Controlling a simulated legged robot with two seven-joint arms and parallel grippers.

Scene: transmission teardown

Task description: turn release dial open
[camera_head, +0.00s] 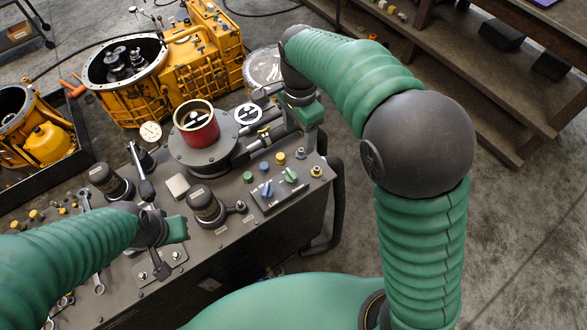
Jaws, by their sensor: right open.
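My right gripper (307,128) reaches down over the back right corner of the grey workbench (225,235) and is open; its fingertips are partly hidden. A small control panel (270,205) on the bench, just below and left of it, carries a blue knob (266,190) and a green knob (291,175). A round white-faced dial (249,114) sits to the left of the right gripper. I cannot tell which of these is the release dial. My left gripper (172,231) hangs over the bench's front left part, apart from the knobs; its jaws are unclear.
A red ring-shaped part (197,125) stands on a round grey fixture. Black cylinders (206,206) and wrenches (98,284) lie around the bench. A yellow transmission housing (200,55) stands behind. Wooden steps (480,85) are at right; the floor between is clear.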

